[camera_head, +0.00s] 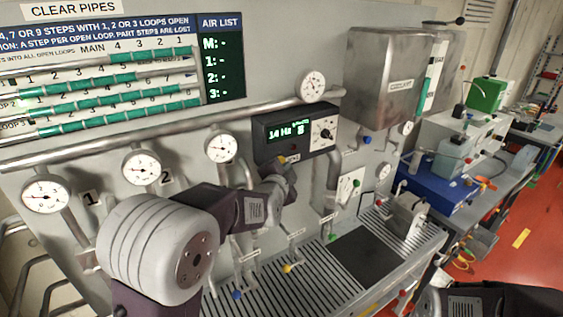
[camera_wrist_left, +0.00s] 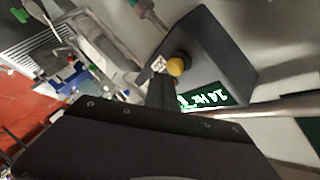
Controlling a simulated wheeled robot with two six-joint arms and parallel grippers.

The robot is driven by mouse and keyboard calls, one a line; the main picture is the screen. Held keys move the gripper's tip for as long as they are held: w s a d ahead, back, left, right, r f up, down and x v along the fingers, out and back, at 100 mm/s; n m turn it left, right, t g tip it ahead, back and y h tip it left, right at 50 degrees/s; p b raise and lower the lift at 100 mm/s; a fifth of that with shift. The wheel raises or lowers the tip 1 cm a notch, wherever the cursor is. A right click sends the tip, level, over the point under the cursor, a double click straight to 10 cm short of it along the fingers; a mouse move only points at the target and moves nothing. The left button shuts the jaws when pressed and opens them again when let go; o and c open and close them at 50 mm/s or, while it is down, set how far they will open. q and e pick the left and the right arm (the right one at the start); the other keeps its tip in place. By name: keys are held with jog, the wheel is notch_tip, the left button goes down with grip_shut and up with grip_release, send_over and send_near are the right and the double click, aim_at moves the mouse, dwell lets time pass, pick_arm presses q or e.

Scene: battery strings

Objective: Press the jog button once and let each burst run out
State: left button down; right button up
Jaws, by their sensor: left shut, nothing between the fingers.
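A dark control box (camera_head: 296,131) on the wall panel has a green display (camera_head: 286,131) reading 14 Hz and a knob (camera_head: 323,132). A yellow button (camera_wrist_left: 177,66), apparently the jog button, sticks out of the box's underside; in the head view a bit of yellow (camera_head: 283,160) shows there. My left gripper (camera_head: 287,168) is shut and empty, just below the box. In the left wrist view its fingers (camera_wrist_left: 161,90) point at the button and overlap its edge; I cannot tell whether they touch. A small pale label sits beside it.
Green-banded pipes (camera_head: 120,105) and an air list (camera_head: 223,62) showing dashes are at upper left. Several gauges (camera_head: 141,168) line the panel. A metal tank (camera_head: 388,75) hangs right of the box. A slatted bench (camera_head: 330,285) lies below. Part of my right arm shows at bottom right.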

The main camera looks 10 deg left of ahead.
pick_arm(q)
jog(key=s+d+p, duration=0.2)
jog(key=s+d, duration=0.1)
jog(key=shift+s+d, duration=0.25)
jog(key=shift+s, duration=0.05)
